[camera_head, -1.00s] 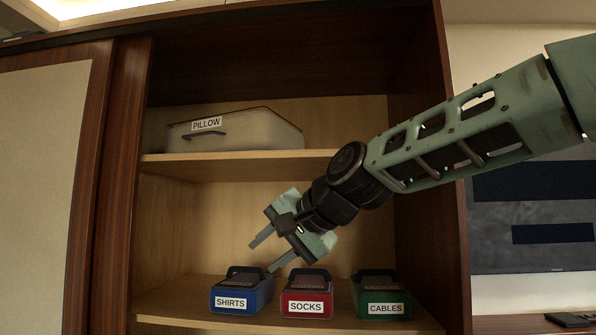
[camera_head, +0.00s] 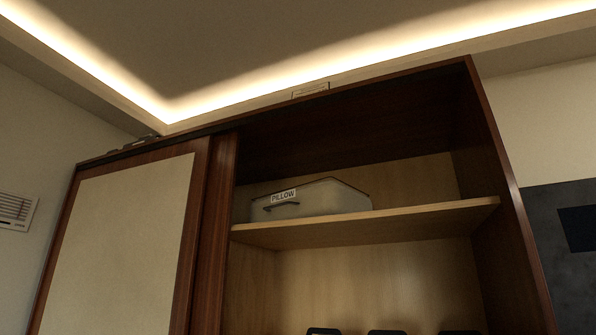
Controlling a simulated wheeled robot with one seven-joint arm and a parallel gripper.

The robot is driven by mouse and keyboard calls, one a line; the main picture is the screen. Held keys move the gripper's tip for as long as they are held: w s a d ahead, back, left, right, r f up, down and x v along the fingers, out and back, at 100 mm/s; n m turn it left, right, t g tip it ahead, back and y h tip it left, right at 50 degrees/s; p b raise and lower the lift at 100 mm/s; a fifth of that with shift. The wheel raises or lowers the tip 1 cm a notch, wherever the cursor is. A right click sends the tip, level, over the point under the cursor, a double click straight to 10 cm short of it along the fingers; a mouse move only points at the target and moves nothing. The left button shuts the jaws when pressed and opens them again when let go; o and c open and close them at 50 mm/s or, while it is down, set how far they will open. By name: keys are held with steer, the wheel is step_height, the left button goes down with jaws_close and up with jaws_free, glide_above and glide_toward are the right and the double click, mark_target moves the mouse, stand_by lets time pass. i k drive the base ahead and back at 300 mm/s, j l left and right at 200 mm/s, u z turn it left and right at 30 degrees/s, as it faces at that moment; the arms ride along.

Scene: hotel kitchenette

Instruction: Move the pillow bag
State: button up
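The pillow bag (camera_head: 325,199) is a beige, box-shaped bag with dark edging. It has a white PILLOW label and a dark handle on its front. It sits on the upper wooden shelf (camera_head: 380,224) of the open wardrobe, toward the shelf's left side. My gripper and arm are out of view, so nothing is seen touching the bag.
A sliding door panel (camera_head: 118,245) covers the wardrobe's left part. The right wall (camera_head: 500,190) bounds the opening. The shelf right of the bag is bare. Dark tops of bins (camera_head: 387,332) show at the bottom edge. Small items (camera_head: 132,143) lie on the wardrobe's top.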

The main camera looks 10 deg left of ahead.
mark_target(327, 199)
steer(key=i+j+u, duration=0.3)
steer(key=i+j, duration=0.2)
steer(key=j, duration=0.2)
steer(key=i+j+u, duration=0.25)
steer(key=i+j, duration=0.3)
